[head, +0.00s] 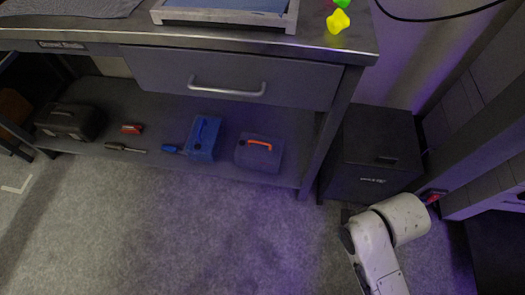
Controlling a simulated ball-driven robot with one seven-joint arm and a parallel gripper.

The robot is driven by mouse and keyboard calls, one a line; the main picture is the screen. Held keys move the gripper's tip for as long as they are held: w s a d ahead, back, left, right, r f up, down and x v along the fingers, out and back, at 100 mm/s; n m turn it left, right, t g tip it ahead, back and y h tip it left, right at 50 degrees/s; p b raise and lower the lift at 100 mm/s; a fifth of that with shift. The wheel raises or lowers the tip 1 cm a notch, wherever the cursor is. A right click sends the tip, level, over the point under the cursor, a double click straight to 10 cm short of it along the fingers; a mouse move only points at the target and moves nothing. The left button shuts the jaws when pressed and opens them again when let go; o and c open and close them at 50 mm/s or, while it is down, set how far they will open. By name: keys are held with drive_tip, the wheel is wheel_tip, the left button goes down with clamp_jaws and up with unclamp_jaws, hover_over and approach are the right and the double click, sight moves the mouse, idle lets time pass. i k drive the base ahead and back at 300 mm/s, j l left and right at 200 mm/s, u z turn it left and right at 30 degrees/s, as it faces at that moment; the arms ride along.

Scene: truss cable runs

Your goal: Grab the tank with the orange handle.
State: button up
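The tank with the orange handle (262,158) is a dark blue-grey box on the low shelf under the workbench. It stands towards the shelf's right end, and its orange handle (260,143) lies across the top. A blue tank (203,138) stands just left of it with a gap between. My white arm (383,245) shows at the bottom right, well to the right of the tank and apart from it. I cannot make out my gripper's fingers in this view.
The workbench's drawer (235,78) and top overhang the shelf. Its right leg (332,125) stands between the tank and a black cabinet (372,155). Screwdrivers, a small red item (131,128) and a black case (70,121) lie further left. The carpet in front (190,235) is clear.

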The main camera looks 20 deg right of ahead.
sight(260, 153)
drive_tip(key=i+l+u, duration=0.15)
drive_tip(key=i+u, duration=0.35)
drive_tip(key=i+l+u, duration=0.3)
drive_tip(key=i+u, duration=0.2)
